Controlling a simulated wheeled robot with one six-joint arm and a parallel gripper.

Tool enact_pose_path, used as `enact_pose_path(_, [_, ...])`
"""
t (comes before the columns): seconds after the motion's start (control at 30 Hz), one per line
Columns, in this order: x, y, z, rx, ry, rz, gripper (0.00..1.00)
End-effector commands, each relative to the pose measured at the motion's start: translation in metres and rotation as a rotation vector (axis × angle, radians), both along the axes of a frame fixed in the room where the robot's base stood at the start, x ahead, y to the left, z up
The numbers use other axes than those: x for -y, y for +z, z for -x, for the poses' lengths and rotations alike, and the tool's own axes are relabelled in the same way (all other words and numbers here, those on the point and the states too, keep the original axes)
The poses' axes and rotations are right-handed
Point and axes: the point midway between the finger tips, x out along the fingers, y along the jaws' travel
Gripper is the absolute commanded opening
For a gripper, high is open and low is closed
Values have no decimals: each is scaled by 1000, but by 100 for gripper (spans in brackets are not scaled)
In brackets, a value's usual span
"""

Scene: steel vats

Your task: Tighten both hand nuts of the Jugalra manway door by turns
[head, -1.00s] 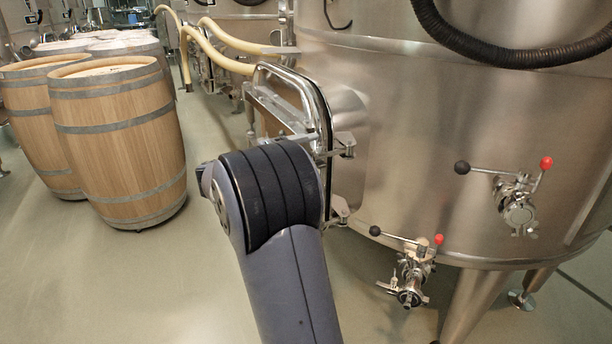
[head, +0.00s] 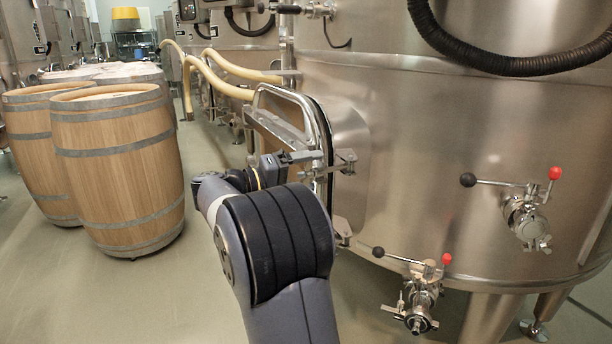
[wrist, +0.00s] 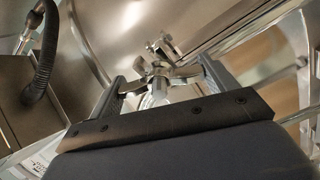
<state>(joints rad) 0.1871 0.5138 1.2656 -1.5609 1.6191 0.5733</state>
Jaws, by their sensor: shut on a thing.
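The manway door (head: 292,112) shows nearly edge-on at the front of the large steel vat, with a dark seal line along its rim. My gripper (head: 303,157) is at the door's near edge, partly hidden behind my arm. In the wrist view, my gripper (wrist: 162,84) has its two fingers on either side of a winged steel hand nut (wrist: 155,70) and is shut on it. A steel bracket (wrist: 165,46) sits just beyond the nut. I cannot make out the other hand nut; my arm covers the lower door area.
The steel vat (head: 430,130) fills the right. Two valves with red and black knobs, an upper one (head: 525,215) and a lower one (head: 420,300), stick out from it. Wooden barrels (head: 120,170) stand at left. Pale hoses (head: 225,70) hang behind the door. Floor between barrels and arm is clear.

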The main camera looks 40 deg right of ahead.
Motion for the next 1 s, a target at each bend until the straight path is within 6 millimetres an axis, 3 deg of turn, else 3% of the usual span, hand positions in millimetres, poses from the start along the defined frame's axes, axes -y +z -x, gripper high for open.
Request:
enact_pose_path(0.17, [0, -1, 0, 1, 0, -2, 57])
enact_pose_path(0.2, [0, -1, 0, 1, 0, -2, 83])
enact_pose_path(0.4, [0, -1, 0, 0, 0, -1, 100])
enact_pose_path(0.73, [-6, 0, -2, 0, 4, -1, 100])
enact_pose_path(1.0, [-55, 1, -15, -2, 6, 0, 100])
